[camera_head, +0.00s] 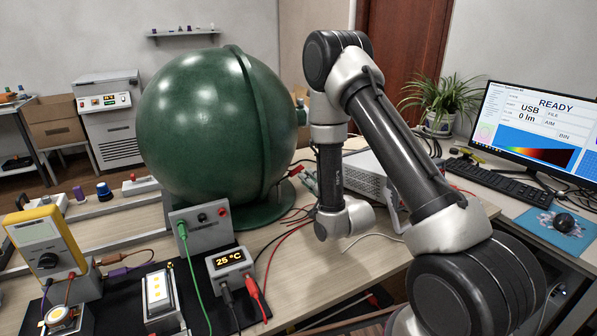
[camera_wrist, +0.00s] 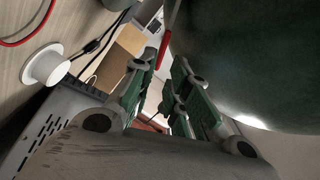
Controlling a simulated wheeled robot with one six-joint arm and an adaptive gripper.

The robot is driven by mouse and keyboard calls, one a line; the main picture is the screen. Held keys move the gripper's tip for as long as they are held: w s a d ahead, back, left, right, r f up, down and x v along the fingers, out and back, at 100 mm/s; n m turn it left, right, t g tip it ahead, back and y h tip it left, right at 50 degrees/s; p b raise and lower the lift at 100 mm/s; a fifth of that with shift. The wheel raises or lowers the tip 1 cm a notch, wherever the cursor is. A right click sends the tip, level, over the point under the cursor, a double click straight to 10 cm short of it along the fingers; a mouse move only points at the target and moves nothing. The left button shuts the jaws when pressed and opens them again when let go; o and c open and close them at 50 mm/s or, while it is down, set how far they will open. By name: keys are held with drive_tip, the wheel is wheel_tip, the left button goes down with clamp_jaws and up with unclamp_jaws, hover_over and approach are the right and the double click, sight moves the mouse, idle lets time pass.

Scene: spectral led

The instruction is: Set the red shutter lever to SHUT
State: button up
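The red lever (camera_wrist: 164,48) shows in the wrist view as a slim red bar beside the dark green sphere (camera_wrist: 250,60). My gripper (camera_wrist: 168,66) is open, its green-padded fingers apart. The lower end of the red bar appears in the gap between the fingertips; I cannot tell how far ahead it is, and no contact is visible. In the head view the large green sphere (camera_head: 205,125) stands on the bench, with my arm at its right. My fingers and the lever cannot be made out clearly there. No SHUT marking is readable.
A grey instrument box (camera_head: 370,180) stands behind my arm; a white spool-like part (camera_wrist: 45,67) lies near it in the wrist view. Red and black cables (camera_head: 283,240) cross the bench. A monitor (camera_head: 535,125) and plant (camera_head: 440,100) are at right, meters (camera_head: 45,245) at front left.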

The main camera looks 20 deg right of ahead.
sight(300, 171)
drive_tip(key=x, duration=0.7)
drive_tip(key=shift+w+a, duration=0.2)
clamp_jaws()
